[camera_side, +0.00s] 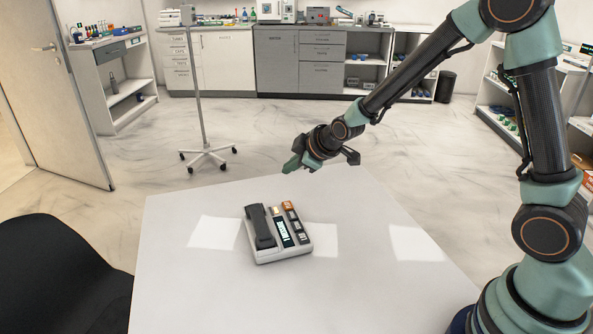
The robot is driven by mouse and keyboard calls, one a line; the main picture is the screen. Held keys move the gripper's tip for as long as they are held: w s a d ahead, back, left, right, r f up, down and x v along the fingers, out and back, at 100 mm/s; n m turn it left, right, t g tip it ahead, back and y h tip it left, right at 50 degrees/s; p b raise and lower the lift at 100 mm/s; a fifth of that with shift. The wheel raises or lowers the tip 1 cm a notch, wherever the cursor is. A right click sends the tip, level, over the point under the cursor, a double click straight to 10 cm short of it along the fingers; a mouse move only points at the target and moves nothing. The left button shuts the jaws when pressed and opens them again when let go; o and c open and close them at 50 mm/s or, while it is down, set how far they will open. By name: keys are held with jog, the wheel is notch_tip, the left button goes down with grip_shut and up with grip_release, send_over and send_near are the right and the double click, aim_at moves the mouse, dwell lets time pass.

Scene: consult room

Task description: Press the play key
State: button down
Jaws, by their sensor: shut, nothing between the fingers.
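A pale grey desk phone (264,257) stands on the white table, with a black handset (260,228) along its left side. A dark strip with a light label (283,232) runs down its middle. A column of small keys (297,225) runs along its right side, the top one orange (288,205) and the others dark. The key markings are too small to read, so I cannot tell which is the play key. My gripper (290,166) is shut and empty. It appears above the table's far edge in the picture, beyond the phone and apart from it.
The white table (180,290) is otherwise bare around the phone. A black chair (60,280) stands at the table's left. A wheeled stand (208,153) stands on the floor behind. Cabinets (300,62) and shelves line the far walls.

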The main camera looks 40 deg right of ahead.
aim_at(292, 206)
jog(key=shift+f, duration=3.95)
jog(key=shift+d+f, duration=0.1)
jog(key=shift+f, duration=0.3)
jog(key=shift+f, duration=0.45)
jog(key=shift+r, duration=0.15)
jog(key=shift+s+r, duration=0.1)
jog(key=shift+r, duration=0.6)
jog(key=shift+r, duration=2.5)
